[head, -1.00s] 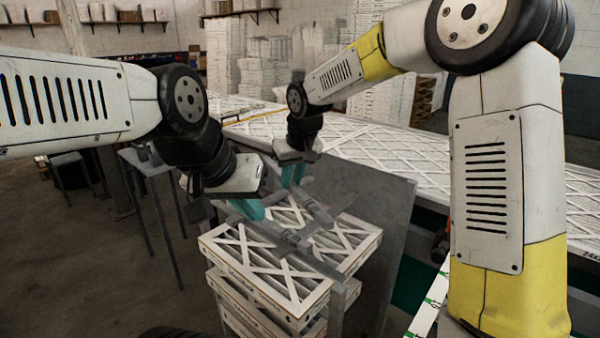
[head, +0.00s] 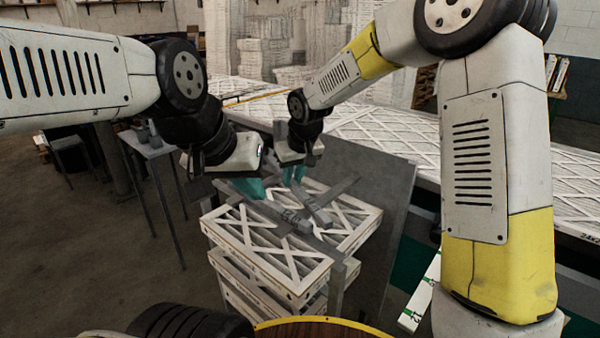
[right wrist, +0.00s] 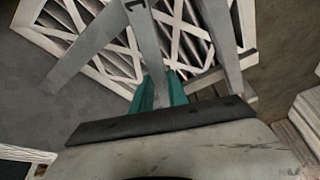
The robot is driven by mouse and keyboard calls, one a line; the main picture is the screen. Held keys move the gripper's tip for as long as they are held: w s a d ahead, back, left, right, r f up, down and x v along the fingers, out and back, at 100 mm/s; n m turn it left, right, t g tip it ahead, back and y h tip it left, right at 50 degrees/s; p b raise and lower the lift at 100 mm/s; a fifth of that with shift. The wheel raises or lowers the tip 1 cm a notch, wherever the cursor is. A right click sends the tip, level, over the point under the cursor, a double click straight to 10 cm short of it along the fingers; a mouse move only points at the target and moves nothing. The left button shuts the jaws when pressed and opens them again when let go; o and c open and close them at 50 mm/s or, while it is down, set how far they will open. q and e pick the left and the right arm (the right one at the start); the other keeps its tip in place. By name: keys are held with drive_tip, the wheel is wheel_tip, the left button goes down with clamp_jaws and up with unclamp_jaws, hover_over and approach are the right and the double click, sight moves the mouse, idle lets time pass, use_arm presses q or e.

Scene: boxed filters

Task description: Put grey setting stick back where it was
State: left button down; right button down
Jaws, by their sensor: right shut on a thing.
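A grey setting stick (head: 319,215) is at the top of the stack of white-framed filters (head: 270,259), among other grey bars. My right gripper (head: 294,175) has its teal fingers low over the back of the stack. In the right wrist view, its fingers (right wrist: 160,91) are shut on the grey stick (right wrist: 144,35), which has a dark mark and extends over the filter lattice. Whether the stick touches the filter is unclear. My left gripper (head: 248,188) is above the stack's left side, by a grey bar (head: 265,208); its grip is hidden.
A grey upright panel (head: 375,210) stands just right of the stack. Behind it runs a long table covered with filters (head: 390,140). A small side table (head: 150,143) is at left. A round wooden top with a yellow rim (head: 320,332) shows at the bottom edge.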

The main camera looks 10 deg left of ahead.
sight(297, 186)
drive_tip(key=shift+f, duration=0.55)
drive_tip(key=c, duration=1.2)
unclamp_jaws()
drive_tip(key=v, duration=0.7)
drive_tip(key=shift+s+d+r, duration=0.1)
drive_tip(key=shift+r, duration=0.05)
drive_tip(key=s+d+r+m, duration=0.2)
drive_tip(key=s+d+r, duration=0.25)
drive_tip(key=d, duration=0.45)
drive_tip(key=s+d+r+m+t, duration=0.2)
drive_tip(key=s+d+m, duration=0.2)
drive_tip(key=s+d, duration=1.1)
drive_tip(key=s, duration=0.3)
drive_tip(key=shift+r+t, duration=0.25)
drive_tip(key=shift+t, duration=0.05)
